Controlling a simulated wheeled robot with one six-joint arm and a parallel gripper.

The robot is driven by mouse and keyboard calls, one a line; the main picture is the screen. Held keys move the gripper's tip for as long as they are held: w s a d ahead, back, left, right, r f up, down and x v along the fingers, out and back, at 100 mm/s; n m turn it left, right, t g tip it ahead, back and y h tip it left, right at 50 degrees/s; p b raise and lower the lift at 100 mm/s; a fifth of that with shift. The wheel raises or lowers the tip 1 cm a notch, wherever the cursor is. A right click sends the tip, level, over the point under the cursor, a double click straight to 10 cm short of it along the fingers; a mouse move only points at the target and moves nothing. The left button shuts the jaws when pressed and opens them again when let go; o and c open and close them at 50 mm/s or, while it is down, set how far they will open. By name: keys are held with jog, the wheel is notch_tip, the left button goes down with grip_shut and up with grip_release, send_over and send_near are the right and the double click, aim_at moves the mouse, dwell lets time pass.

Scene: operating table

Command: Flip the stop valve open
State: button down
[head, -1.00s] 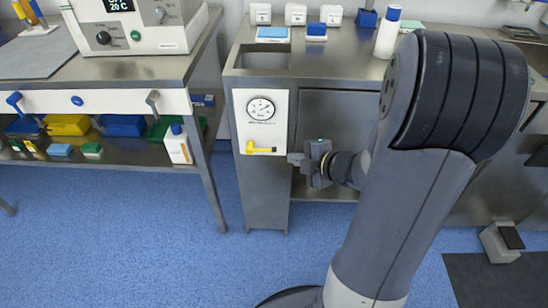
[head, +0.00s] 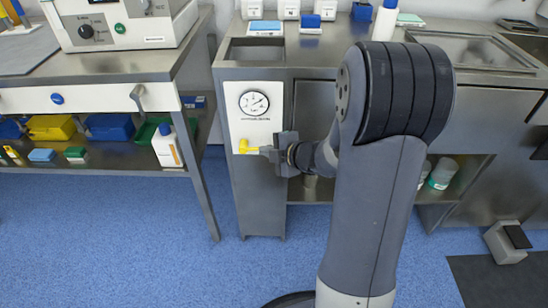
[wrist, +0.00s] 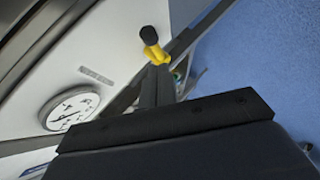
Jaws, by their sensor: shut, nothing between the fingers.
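The stop valve has a yellow lever (head: 245,147) on a white panel (head: 240,116) below a round gauge (head: 254,103). Its left end shows in the head view; its right part is hidden behind my gripper (head: 268,151). My gripper is shut and empty, with its tip at the lever from the right. In the wrist view the yellow lever (wrist: 156,53) shows just beyond my shut fingertips (wrist: 158,70), with a dark round knob (wrist: 148,32) at its far end. I cannot tell whether the fingers touch the lever.
The panel is on the front of a steel cabinet (head: 262,205). A bench (head: 100,75) with bins beneath stands to the left.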

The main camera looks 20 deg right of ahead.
jog(key=shift+w+d+f, duration=0.25)
jog(key=shift+w+f, duration=0.2)
jog(key=shift+w, duration=0.25)
jog(key=shift+w+d+f+b, duration=0.1)
jog(key=shift+d+f+b, duration=0.25)
jog(key=shift+f, duration=0.35)
